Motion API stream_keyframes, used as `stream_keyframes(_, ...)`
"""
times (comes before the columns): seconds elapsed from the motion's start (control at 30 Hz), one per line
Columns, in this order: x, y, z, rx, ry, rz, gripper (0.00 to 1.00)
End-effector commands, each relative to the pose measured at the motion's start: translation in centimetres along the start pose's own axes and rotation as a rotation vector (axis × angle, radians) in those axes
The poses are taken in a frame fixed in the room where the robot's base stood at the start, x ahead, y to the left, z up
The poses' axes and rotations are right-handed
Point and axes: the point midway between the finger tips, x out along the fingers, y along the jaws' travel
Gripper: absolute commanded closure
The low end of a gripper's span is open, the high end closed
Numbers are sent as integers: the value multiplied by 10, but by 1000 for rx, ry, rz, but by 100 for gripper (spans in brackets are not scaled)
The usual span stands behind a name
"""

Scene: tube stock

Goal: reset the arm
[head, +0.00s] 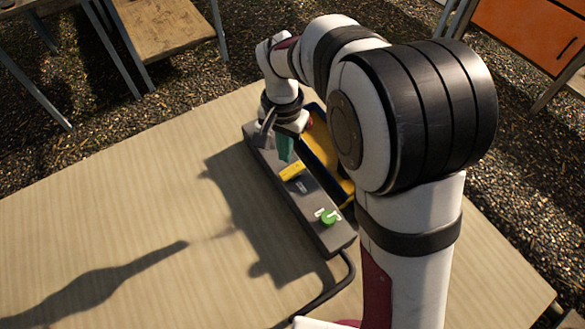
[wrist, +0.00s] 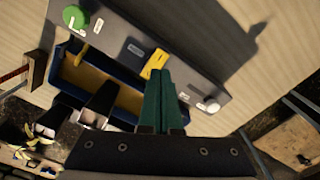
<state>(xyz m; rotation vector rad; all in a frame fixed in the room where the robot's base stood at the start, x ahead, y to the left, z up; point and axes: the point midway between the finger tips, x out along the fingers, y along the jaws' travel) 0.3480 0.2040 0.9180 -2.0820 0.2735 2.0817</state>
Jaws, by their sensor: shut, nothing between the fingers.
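My gripper (head: 285,155) has teal fingers and points down over the grey control panel (head: 316,222), near its far end. In the wrist view the fingers (wrist: 162,80) are together with nothing between them. The panel carries a green knob (head: 328,217) at its near end and a yellow part (head: 292,172) close to the fingertips. In the wrist view the yellow part (wrist: 155,60) lies just beyond the fingertips; I cannot tell whether they touch it. The green knob (wrist: 75,17) is at the upper left there.
A blue tray with a yellow inside (head: 320,147) stands beside the panel, partly hidden by my arm. A black cable (head: 335,290) runs from the panel's near end. The left of the wooden table (head: 110,220) is clear. An orange cabinet (head: 530,30) stands beyond the table.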

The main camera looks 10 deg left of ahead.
Motion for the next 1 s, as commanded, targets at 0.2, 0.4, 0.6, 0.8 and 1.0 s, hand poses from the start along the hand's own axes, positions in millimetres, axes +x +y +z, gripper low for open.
stream_keyframes(0.2,-11,0,0,1,0,0,100)
stream_keyframes(0.4,-11,0,0,1,0,0,100)
stream_keyframes(0.6,-19,12,1,12,-3,-4,100)
stream_keyframes(0.8,-77,139,58,126,-44,-58,100)
stream_keyframes(1.0,-76,211,146,209,-72,-124,100)
